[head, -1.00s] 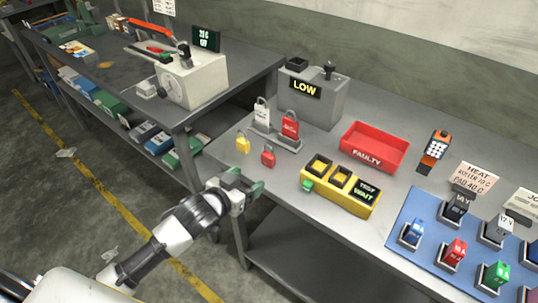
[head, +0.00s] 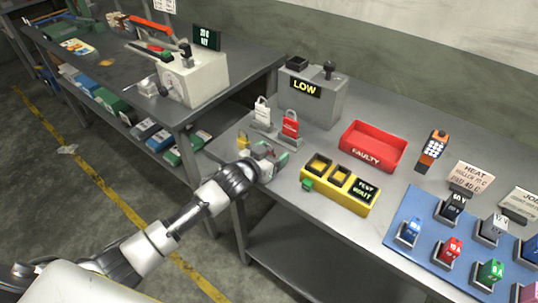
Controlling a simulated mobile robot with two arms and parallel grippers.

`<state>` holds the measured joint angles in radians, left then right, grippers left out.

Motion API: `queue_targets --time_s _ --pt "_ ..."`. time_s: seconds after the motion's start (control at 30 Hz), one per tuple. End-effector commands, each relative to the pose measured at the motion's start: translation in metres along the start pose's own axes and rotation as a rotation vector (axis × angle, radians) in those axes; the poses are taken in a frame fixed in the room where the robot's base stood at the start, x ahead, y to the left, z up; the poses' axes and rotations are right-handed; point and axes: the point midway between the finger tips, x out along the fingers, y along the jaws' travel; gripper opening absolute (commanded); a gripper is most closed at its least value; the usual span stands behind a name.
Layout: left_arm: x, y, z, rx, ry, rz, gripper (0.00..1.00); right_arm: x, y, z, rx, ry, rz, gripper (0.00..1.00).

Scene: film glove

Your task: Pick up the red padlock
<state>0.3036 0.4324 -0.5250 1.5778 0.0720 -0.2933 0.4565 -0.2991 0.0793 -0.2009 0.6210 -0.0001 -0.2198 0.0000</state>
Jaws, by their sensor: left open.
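My left gripper (head: 270,154) is open at the front left edge of the right-hand workbench. It covers the spot where a small red padlock showed earlier, so that padlock is mostly or fully hidden and I cannot tell whether it lies between the fingers. A small yellow padlock (head: 243,141) lies just left of the gripper. A larger red padlock-shaped piece (head: 290,124) stands upright in a grey holder behind the gripper, beside a white one (head: 262,110). My right gripper is not in view.
A yellow test box (head: 341,196) stands just right of the gripper, with a red FAULTY bin (head: 374,147) behind it. A grey box reading LOW (head: 313,97) is at the back. A blue mat (head: 405,244) with several battery-like blocks lies at right.

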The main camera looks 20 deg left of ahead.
Motion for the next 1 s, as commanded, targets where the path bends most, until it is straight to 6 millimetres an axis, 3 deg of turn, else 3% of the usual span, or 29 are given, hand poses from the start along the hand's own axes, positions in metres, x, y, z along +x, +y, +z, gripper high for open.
queue_targets --time_s 0.27,0.63,1.0 --pt "0.0034 0.0001 0.0003 0.0 0.0 0.0 0.68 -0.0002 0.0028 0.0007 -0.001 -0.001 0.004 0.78" --pt "0.0032 -0.0001 0.0004 0.0 0.0 0.0 0.13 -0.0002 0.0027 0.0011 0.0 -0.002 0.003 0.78" --pt "0.0023 -0.0005 -0.0059 0.0 0.002 0.0 0.12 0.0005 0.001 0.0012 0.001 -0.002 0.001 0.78"
